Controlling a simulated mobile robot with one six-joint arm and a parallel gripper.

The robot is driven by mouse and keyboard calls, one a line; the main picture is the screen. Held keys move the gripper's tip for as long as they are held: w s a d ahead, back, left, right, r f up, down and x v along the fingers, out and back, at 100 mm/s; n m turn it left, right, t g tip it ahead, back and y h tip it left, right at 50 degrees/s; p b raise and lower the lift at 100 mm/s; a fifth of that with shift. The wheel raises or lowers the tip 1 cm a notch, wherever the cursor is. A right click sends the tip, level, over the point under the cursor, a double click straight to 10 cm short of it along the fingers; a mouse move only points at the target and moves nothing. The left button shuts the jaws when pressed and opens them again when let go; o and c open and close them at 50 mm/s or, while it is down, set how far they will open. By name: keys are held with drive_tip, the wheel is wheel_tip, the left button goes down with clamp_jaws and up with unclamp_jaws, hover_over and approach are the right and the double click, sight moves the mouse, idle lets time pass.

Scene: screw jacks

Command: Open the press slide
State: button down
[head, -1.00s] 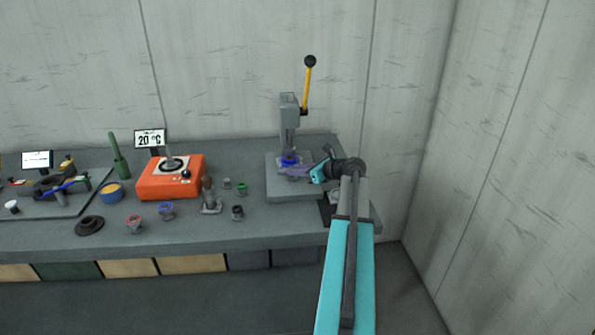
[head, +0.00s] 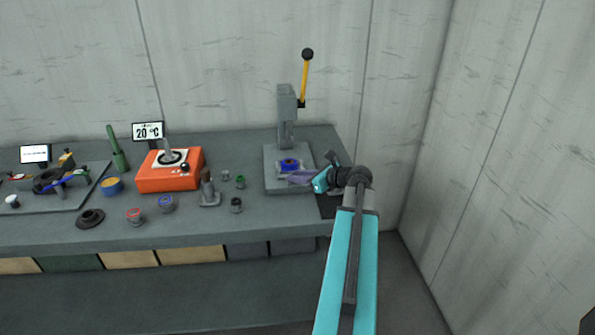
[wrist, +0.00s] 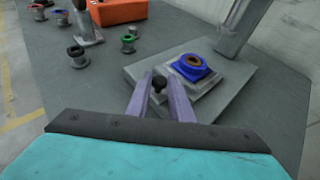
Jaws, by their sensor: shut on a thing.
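The press (head: 287,115) stands at the right end of the bench, its yellow lever (head: 304,80) with a black knob pointing up. Its slide (wrist: 203,94) is a grey plate carrying a blue holder with a brown ring (wrist: 193,66); the holder also shows in the head view (head: 289,165). The slide stands out in front of the press column, with the blue holder clear of it. My gripper (head: 290,180) is at the front of the slide.
Left of the press are several small coloured-rim parts (head: 166,203) and an orange heater (head: 168,172) beside a 20 °C display (head: 147,131). A dark tray (head: 40,200) lies farther left. A concrete wall (head: 480,120) rises to the right.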

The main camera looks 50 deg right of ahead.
drive_tip(key=shift+s+a, duration=0.75)
drive_tip(key=shift+s, duration=0.25)
drive_tip(key=c, duration=1.6)
unclamp_jaws()
drive_tip(key=shift+s, duration=0.1)
drive_tip(key=b+v, duration=0.2)
drive_tip(key=v, duration=1.1)
drive_tip(key=shift+s+r, duration=0.15)
drive_tip(key=shift+s, duration=0.15)
